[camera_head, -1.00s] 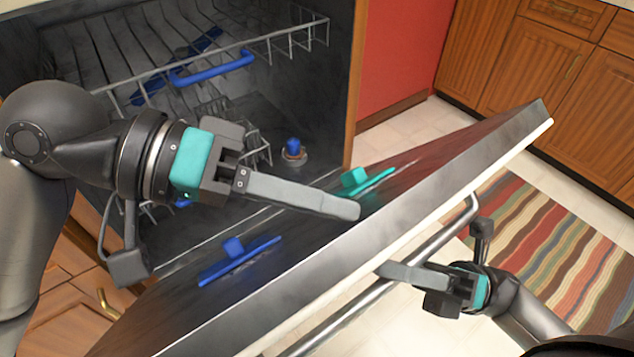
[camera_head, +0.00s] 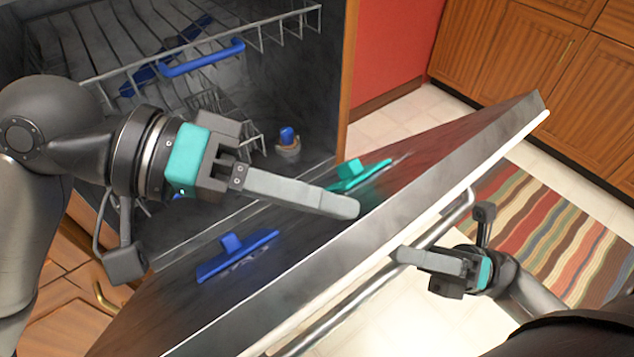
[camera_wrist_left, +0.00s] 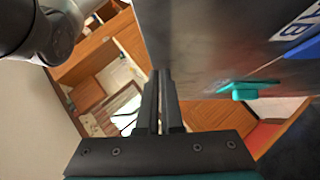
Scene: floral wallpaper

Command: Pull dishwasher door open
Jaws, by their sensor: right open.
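The dishwasher door (camera_head: 330,265) is partly open and tilted, with its dark inner face up and its pale top edge toward me. A bar handle (camera_head: 360,300) runs along its outer side. My left gripper (camera_head: 350,207) lies over the inner face, its fingertips close to the top edge; whether they touch it is unclear. Its fingers look closed together with nothing between them in the left wrist view (camera_wrist_left: 160,100). My right gripper (camera_head: 402,256) is open on the outer side, beside the handle, holding nothing visible. The door also shows in the wrist view (camera_wrist_left: 200,45).
The dishwasher interior holds a wire rack (camera_head: 250,38) with a blue handle (camera_head: 203,58). Blue (camera_head: 238,255) and teal (camera_head: 360,175) fittings sit on the door's inner face. Wooden cabinets (camera_head: 520,60) stand behind. A striped rug (camera_head: 555,235) lies on clear floor at right.

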